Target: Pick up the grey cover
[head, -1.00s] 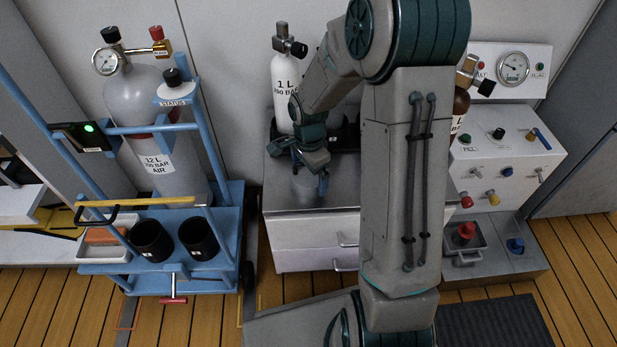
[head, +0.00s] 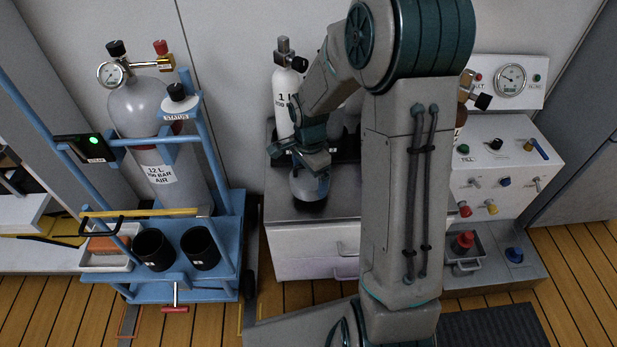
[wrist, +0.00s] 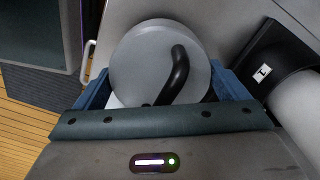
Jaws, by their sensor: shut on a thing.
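The grey cover (wrist: 150,62) is a round, flat-topped lid with a curved black handle (wrist: 178,75) on top. In the wrist view it sits between the two blue fingers of my gripper (wrist: 162,88), which is shut on it. In the head view the cover (head: 309,184) shows below my gripper (head: 311,168), over the grey bench top (head: 283,205). A dark round area shows under the cover; I cannot tell whether it is its underside or something beneath.
A white 1 L cylinder (head: 283,103) stands in a black holder behind the cover. A panel with knobs and a gauge (head: 500,165) is at right. A blue cart (head: 228,220) with a grey cylinder (head: 145,110) and two black cups is at left. My arm hides part of the bench.

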